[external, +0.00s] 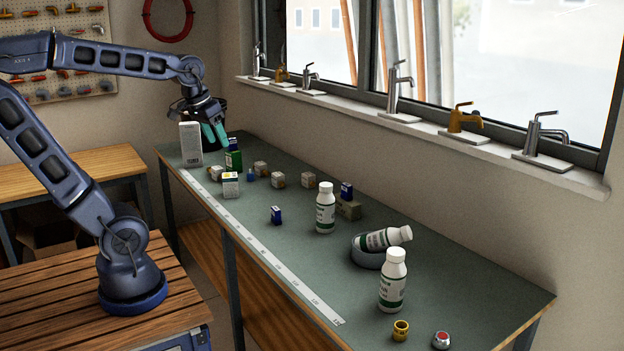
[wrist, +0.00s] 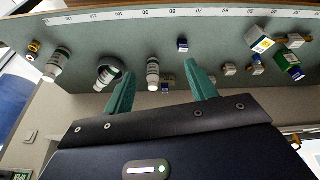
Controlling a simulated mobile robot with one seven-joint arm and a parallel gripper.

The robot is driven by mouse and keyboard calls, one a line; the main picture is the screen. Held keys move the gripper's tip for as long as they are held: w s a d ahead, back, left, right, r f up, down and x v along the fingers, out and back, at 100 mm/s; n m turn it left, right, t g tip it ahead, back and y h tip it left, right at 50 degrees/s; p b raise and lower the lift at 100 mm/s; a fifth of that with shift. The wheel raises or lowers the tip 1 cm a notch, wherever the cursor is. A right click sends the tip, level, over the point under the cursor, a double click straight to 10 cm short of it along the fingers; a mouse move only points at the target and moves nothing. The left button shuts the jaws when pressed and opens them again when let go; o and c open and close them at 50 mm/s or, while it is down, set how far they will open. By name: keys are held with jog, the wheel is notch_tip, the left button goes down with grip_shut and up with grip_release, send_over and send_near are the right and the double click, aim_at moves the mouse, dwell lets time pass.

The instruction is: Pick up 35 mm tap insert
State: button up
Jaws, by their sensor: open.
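No label reading 35 mm tap insert is legible, so I cannot tell which item it is. Small candidates on the green bench are a blue piece (external: 251,175), a dark blue box (external: 276,215), a brass ring (external: 400,330) and a red-topped metal piece (external: 441,340). Several small cartons, one of them this one (external: 278,180), lie around the blue piece. My gripper (external: 218,138) is open and empty above the bench's far end, near a tall white box (external: 190,144). In the wrist view its green fingers (wrist: 158,76) are apart, and the dark blue box (wrist: 183,45) lies beyond them.
White bottles stand on the bench (external: 325,210) and at its near end (external: 392,285). Another bottle (external: 383,238) leans on a grey round holder (external: 367,254). Taps line the windowsill (external: 430,135). The middle left of the bench is mostly clear.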

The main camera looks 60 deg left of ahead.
jog(key=w+a+r+n+g, duration=0.1)
jog(key=w+a+n, duration=0.1)
jog(key=w+a, duration=0.35)
jog(key=w+a+r+n, duration=0.1)
jog(key=w+a+n, duration=0.15)
jog(key=w, duration=0.55)
jog(key=n+g, duration=0.3)
jog(key=n, duration=0.8)
send_over(250, 173)
jog(key=f, duration=2.7)
jog(key=shift+w+a+f, duration=0.1)
jog(key=shift+w+a, duration=0.15)
jog(key=shift+a, duration=0.1)
jog(key=shift+a+f, duration=0.15)
jog(key=shift+f, duration=0.35)
notch_tip(250, 173, down, 5)
jog(key=shift+r, duration=0.1)
jog(key=shift+s+d+f, duration=0.1)
jog(key=shift+d+f, duration=0.05)
jog(key=shift+f, duration=1.2)
jog(key=shift+d+f, duration=0.15)
jog(key=shift+f, duration=1.2)
jog(key=c, duration=1.1)
